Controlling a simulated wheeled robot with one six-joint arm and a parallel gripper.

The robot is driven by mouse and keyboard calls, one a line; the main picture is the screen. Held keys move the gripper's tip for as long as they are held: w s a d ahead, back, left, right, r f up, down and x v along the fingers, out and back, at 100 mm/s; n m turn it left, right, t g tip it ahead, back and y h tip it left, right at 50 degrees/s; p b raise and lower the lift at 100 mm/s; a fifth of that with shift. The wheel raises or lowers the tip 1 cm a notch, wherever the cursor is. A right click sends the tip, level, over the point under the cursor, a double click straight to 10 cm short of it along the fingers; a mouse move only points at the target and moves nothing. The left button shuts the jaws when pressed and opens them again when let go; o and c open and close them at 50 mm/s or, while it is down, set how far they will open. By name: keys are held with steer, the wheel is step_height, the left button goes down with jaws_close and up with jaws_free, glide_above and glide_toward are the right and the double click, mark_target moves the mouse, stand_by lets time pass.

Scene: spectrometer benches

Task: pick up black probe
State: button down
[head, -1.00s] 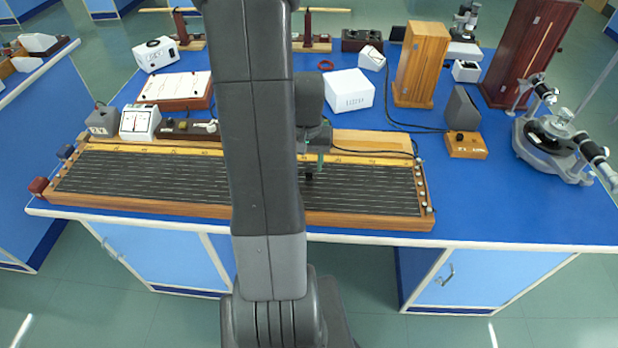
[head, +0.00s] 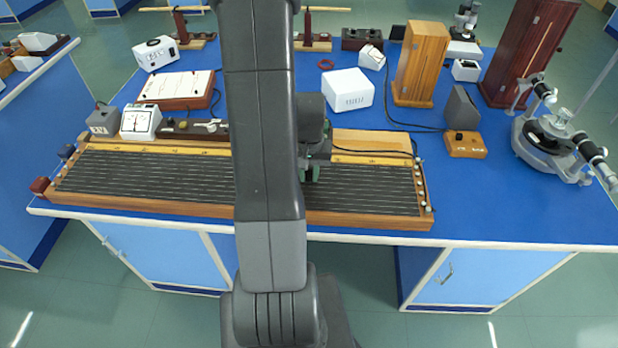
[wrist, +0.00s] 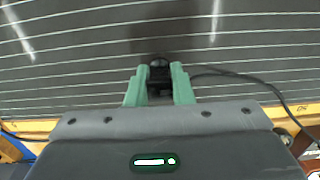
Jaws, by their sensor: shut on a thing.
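The black probe (wrist: 160,74) is a small dark piece between the two green fingers of my gripper (wrist: 159,84) in the wrist view. The fingers are shut on it. A thin black cable runs from it to the right. In the head view my gripper (head: 309,173) is low over the right half of the long wooden board (head: 370,217) with dark, white-lined strips. The probe is mostly hidden there behind the fingers and my arm. I cannot tell whether it touches the board.
Left behind the board are a grey box (head: 103,119) and a white meter (head: 140,121). Behind it are a white box (head: 347,90) and a tall wooden box (head: 421,64). A small wooden block (head: 465,145) and a spectrometer (head: 556,145) stand right. Blue bench is clear at the front right.

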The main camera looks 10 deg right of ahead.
mark_target(309, 170)
step_height(309, 170, up, 9)
steer(key=shift+f+b, duration=0.1)
steer(key=shift+b, duration=0.2)
step_height(309, 170, down, 8)
steer(key=b, duration=0.4)
steer(key=shift+b, duration=0.35)
steer(key=shift+f+b, duration=0.45)
steer(key=shift+f, duration=0.05)
steer(key=shift+s+d+r, duration=0.1)
steer(key=shift+s+d, duration=0.05)
steer(key=shift+d, duration=0.35)
steer(key=shift+s+f, duration=0.2)
steer(key=shift+f, duration=0.1)
stand_by(2.1)
stand_by(0.8)
